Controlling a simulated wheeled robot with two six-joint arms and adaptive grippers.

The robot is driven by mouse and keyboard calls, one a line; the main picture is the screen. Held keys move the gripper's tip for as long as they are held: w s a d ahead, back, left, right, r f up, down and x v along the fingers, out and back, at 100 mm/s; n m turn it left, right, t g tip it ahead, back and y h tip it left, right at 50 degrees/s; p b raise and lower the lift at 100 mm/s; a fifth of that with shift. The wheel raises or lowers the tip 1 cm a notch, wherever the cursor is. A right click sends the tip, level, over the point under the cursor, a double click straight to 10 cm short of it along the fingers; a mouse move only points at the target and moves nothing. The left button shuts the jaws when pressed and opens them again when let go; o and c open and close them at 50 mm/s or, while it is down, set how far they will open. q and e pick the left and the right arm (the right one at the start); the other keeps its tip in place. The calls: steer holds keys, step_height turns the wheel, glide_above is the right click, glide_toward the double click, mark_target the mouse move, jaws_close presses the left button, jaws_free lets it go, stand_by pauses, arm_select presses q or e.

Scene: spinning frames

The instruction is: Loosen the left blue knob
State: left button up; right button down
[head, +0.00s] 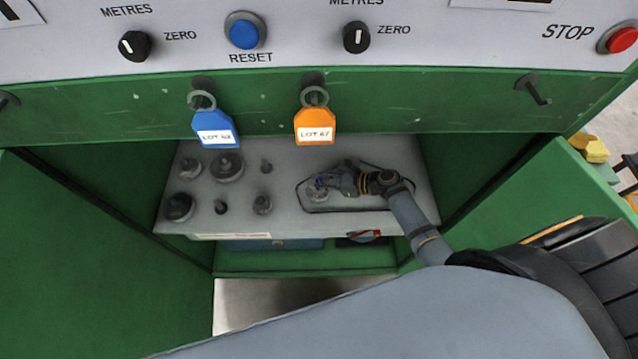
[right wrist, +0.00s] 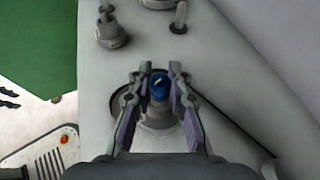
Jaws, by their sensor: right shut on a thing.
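A small blue knob (right wrist: 158,87) with a white mark on top sits on a round metal base (right wrist: 158,138) in the right wrist view. My right gripper (right wrist: 158,92) has its two fingers closed on either side of the knob. In the head view, my right gripper (head: 330,184) reaches from the right over the pale shelf (head: 235,223) inside the green cabinet. The knob is hard to make out there, being small and partly covered by the fingers. I cannot tell whether it has turned. My left gripper is not in view.
Several metal fittings (head: 227,167) stand on the shelf's left half. A blue tag (head: 215,128) and an orange tag (head: 314,125) hang on hooks above the opening. Green doors (head: 80,230) stand open on both sides. The control panel (head: 290,45) is above.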

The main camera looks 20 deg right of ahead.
steer(key=n+g+b, duration=0.3)
steer(key=n+g+y+b, duration=0.1)
steer(key=n+g+b, duration=0.2)
steer(key=g+b, duration=0.1)
steer(key=n+g+y+b, duration=0.1)
steer(key=n+g+b, duration=0.3)
steer(key=shift+w+f, duration=0.1)
steer(key=shift+f, duration=0.2)
steer(key=shift+r+n+g+b, duration=0.2)
steer(key=shift+n+g+b, duration=0.2)
steer(key=shift+g, duration=0.1)
steer(key=shift+r+n+g+h, duration=0.1)
steer(key=shift+n+g+h, duration=0.4)
steer(key=shift+g, duration=0.1)
steer(key=shift+n+g+b, duration=0.4)
steer(key=shift+b, duration=0.1)
steer(key=shift+n+g+h+b, duration=0.5)
steer(key=shift+b, duration=0.25)
steer(key=c, duration=1.2)
jaws_free()
